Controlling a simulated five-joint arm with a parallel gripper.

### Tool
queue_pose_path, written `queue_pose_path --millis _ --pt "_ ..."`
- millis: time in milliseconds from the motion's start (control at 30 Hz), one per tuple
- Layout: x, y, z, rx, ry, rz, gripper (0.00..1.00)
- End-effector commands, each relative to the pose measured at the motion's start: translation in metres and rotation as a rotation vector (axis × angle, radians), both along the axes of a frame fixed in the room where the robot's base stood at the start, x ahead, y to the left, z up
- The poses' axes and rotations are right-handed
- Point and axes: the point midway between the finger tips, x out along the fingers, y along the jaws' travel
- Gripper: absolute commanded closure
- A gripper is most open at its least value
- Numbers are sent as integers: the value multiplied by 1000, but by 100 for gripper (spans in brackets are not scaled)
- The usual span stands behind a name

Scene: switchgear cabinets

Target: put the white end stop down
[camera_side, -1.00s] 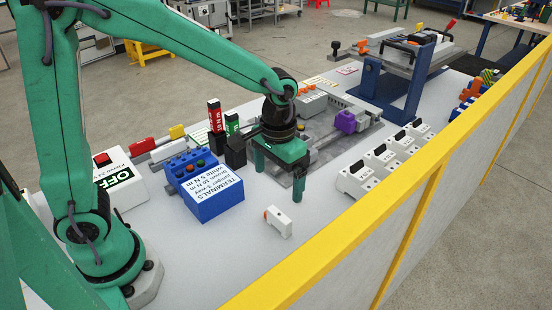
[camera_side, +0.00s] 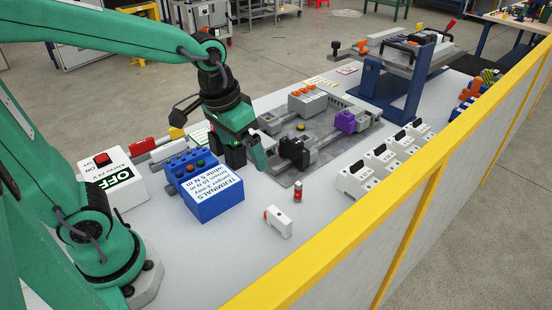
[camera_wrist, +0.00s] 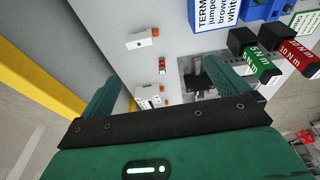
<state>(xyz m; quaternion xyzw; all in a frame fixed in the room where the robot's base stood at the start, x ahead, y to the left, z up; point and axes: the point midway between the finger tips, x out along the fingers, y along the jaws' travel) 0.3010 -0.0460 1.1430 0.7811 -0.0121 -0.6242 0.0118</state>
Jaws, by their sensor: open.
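A small white block with an orange end (camera_side: 278,221) lies on the table in front of the blue terminals box. It is the loose white piece I see, but I cannot tell whether it is the end stop. It also shows at the top of the wrist view (camera_wrist: 142,39). My gripper (camera_side: 250,153) is open above the table, between the blue box and the rail plate. In the wrist view its two green jaws (camera_wrist: 175,72) stand wide apart with nothing held between them. A small red and white cylinder (camera_side: 298,191) stands apart from the white block.
A grey plate (camera_side: 318,160) carries rails with a black clamp-like part (camera_side: 293,152) and a purple block (camera_side: 346,121). White modules (camera_side: 357,181) line the right side by the yellow barrier (camera_side: 400,205). The blue terminals box (camera_side: 212,195) stands left. Front table surface is mostly clear.

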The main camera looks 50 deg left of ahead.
Motion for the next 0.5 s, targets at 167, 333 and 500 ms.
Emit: queue_pose_path --millis 167,333,500 --pt "-25 18 19 1 -92 5 1" --pt "-48 32 29 10 -171 7 1" --pt "-66 41 34 23 -233 9 1"
